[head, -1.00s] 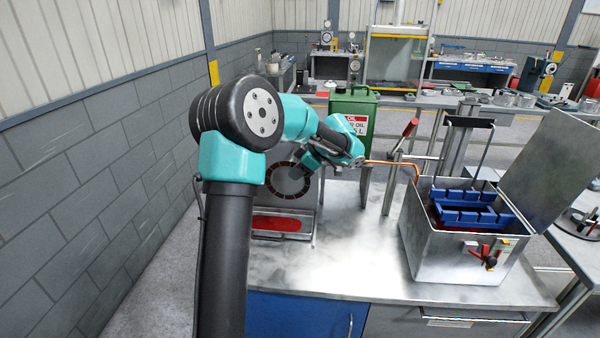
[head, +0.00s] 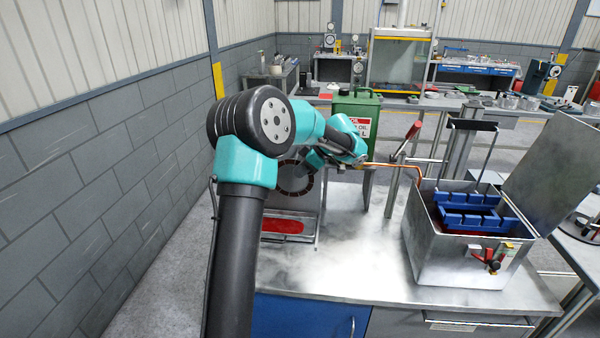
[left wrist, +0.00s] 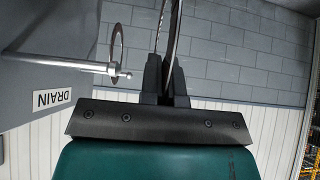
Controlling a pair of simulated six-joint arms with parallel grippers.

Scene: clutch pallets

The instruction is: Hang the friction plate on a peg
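My left gripper (head: 320,160) is in front of an upright grey panel (head: 309,208) at the bench's left back. The left wrist view is upside down; there its fingers (left wrist: 166,80) are shut on the rim of a thin ring, the friction plate (left wrist: 177,35), seen nearly edge-on. A peg (left wrist: 75,64) with a knobbed tip sticks out from a grey face beside a DRAIN label. A smaller-looking brown ring (left wrist: 116,45) hangs around the peg near its tip, apart from the held plate. A brown segmented ring (head: 283,183) shows partly behind my gripper; I cannot tell which ring it is.
A red-bottomed tray (head: 282,226) sits below the panel. A green oil can (head: 345,104) stands behind my gripper. A copper pipe (head: 398,166) and red-handled lever (head: 408,140) stand to the right. An open metal box (head: 455,262) holds blue racks. The bench middle is clear.

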